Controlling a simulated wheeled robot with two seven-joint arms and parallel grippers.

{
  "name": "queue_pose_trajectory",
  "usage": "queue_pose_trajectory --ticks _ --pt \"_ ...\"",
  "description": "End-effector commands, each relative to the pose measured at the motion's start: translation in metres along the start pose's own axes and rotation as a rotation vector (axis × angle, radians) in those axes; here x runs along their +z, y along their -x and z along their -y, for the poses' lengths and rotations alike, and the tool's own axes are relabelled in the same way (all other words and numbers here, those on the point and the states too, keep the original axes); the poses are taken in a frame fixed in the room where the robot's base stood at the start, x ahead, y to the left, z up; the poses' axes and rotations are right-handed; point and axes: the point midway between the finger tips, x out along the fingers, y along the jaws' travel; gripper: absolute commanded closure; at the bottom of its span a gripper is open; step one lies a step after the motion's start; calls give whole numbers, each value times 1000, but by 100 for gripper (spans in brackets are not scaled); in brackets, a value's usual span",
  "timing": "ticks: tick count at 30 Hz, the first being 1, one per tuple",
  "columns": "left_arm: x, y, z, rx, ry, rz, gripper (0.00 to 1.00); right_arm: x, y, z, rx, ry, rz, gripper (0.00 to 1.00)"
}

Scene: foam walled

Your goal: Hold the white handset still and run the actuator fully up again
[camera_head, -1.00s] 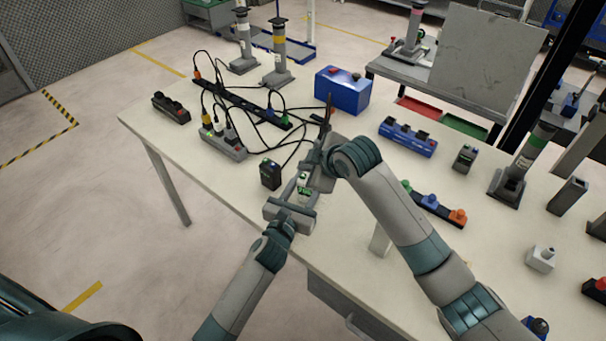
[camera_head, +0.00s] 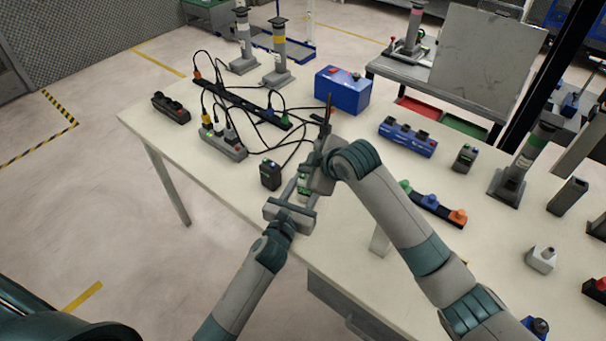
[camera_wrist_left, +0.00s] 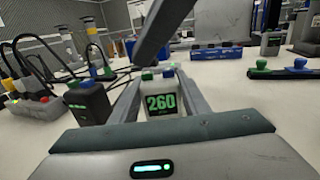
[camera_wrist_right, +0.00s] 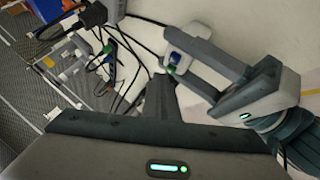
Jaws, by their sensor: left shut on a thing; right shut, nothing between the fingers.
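The white handset (camera_wrist_left: 160,101) has a blue and a green button on top and a green "260" display. My left gripper (camera_head: 302,190) is shut on the handset, a finger on each side, above the near table edge. The right wrist view shows the handset (camera_wrist_right: 183,48) from above. My right gripper (camera_wrist_right: 160,88) is shut and empty, its fingertips close to the green button; I cannot tell whether they touch. In the head view it partly covers the handset. Upright column actuators stand at the back, yellow-banded (camera_head: 278,58), and at the right, green-banded (camera_head: 516,165). Which one the handset drives is unclear.
A black handset (camera_head: 270,174) stands just left of the grippers. A grey power strip (camera_head: 222,144), a long black strip (camera_head: 240,104) and loose cables lie behind it. A blue box (camera_head: 343,90) and blue strip (camera_head: 407,137) stand further back. The table's front left is clear.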

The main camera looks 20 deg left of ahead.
Motion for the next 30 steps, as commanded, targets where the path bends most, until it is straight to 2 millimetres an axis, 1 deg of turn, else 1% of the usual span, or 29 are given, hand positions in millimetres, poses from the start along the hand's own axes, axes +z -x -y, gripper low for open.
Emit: queue_pose_trajectory --ticks 30 --pt "0 0 0 0 0 0 83 5 -7 5 -1 0 1 100"
